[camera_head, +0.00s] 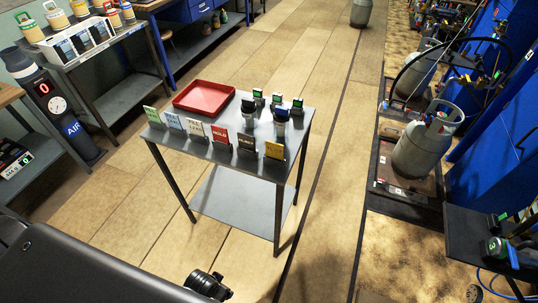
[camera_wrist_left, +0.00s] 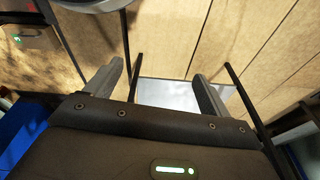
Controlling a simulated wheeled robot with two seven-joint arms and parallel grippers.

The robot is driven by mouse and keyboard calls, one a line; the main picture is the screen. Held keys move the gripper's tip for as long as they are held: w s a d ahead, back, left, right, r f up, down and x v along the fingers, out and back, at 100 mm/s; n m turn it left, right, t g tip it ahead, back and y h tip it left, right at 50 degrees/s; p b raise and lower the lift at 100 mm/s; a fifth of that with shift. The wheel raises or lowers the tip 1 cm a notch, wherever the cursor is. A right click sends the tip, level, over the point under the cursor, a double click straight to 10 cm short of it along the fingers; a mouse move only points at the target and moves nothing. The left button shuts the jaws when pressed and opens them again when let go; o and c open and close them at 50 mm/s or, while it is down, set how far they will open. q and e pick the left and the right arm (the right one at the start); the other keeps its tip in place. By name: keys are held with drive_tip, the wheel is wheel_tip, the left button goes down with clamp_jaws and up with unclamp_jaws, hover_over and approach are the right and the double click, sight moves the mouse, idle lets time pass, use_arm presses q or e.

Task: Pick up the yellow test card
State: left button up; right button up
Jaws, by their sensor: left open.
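The yellow test card (camera_head: 274,150) stands upright at the right end of a row of cards along the front edge of the small grey metal table (camera_head: 168,142). My left gripper (camera_wrist_left: 158,72) shows in the left wrist view with its two grey fingers spread apart and nothing between them. It points toward the floor and a grey shelf surface (camera_wrist_left: 165,96), apart from the card. The card does not show in the left wrist view.
A red card (camera_head: 220,135) and a dark card (camera_head: 247,142) stand left of the yellow one, with several more beyond. A red tray (camera_head: 204,98) and small devices (camera_head: 279,112) sit behind. Gas cylinders (camera_head: 424,148) stand at right. The floor around the table is mostly clear.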

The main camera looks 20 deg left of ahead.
use_arm(q)
drive_tip(key=w+d+r+t, duration=0.1)
drive_tip(key=w+r, duration=0.2)
drive_tip(key=r, duration=0.8)
drive_tip(key=w+r+t, duration=0.1)
drive_tip(key=w+r, duration=0.2)
drive_tip(key=r, duration=0.8)
drive_tip(key=n+t+h, duration=0.1)
drive_tip(key=t, duration=1.1)
approach(274, 146)
drive_tip(key=w, duration=0.5)
drive_tip(key=w+f+p, duration=0.1)
drive_tip(key=w, duration=0.1)
drive_tip(key=shift+d, duration=0.25)
drive_tip(key=shift+w+r, duration=0.15)
drive_tip(key=shift+w, duration=0.1)
drive_tip(key=w+p, duration=0.1)
drive_tip(key=w+f, duration=0.1)
drive_tip(key=w, duration=0.1)
drive_tip(key=shift+w+d+p, duration=0.2)
drive_tip(key=shift+p, duration=0.2)
drive_tip(key=shift+w+f, duration=0.2)
drive_tip(key=shift+w, duration=0.35)
drive_tip(key=c, duration=1.1)
